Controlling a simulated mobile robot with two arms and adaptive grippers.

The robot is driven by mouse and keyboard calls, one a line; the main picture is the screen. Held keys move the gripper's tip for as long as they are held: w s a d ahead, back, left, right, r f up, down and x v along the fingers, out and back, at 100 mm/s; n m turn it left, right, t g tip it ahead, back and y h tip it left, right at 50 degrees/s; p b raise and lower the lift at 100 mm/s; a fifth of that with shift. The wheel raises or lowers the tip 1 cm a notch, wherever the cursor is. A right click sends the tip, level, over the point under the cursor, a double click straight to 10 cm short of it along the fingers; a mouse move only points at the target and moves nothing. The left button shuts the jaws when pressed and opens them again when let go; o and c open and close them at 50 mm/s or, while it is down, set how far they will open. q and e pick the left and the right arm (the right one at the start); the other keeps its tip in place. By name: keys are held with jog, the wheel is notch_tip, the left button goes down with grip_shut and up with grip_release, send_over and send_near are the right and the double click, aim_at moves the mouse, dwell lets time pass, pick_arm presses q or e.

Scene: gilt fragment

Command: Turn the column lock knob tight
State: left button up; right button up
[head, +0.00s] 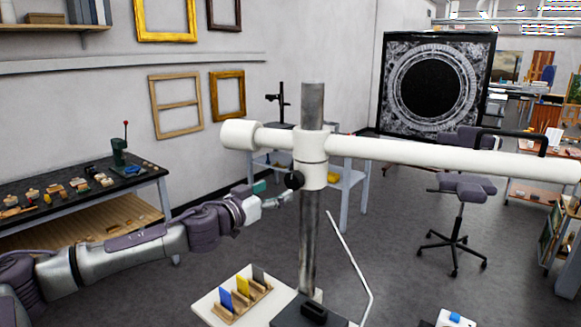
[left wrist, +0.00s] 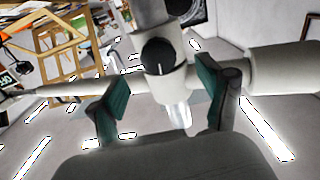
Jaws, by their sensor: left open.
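The column lock knob (head: 294,180) is a small black round knob on the white collar (head: 311,160) around the grey metal column (head: 309,240). In the left wrist view the knob (left wrist: 159,52) faces me, with a white line across its face that stands about upright. My left gripper (head: 272,194) reaches in from the left, just left of the knob and a little below it. In the left wrist view my left gripper (left wrist: 164,88) is open and empty. Its green-padded fingers stand on either side of the collar, with the knob between and beyond them. My right gripper is out of view.
A long white horizontal arm (head: 440,155) runs through the collar across the right side. A white tray (head: 212,308) with a wooden rack of coloured cards sits at the column's foot. A workbench (head: 155,177) stands left, a stool (head: 459,215) right. Grey floor lies open between.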

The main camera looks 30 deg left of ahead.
aim_at(291, 183)
pick_arm(q)
jog(key=w+p, duration=0.1)
jog(key=w, duration=0.1)
jog(key=w+p, duration=0.1)
jog(key=w, duration=0.1)
jog(key=w+p, duration=0.1)
jog(key=shift+w+d+r, duration=0.15)
jog(key=shift+w+d, duration=0.15)
jog(key=shift+w, duration=0.1)
jog(key=shift+w+d+f+p, duration=0.1)
jog(key=shift+w+f+p, duration=0.1)
jog(key=shift+w+p, duration=0.25)
jog(key=c, duration=1.2)
jog(key=shift+o, duration=0.2)
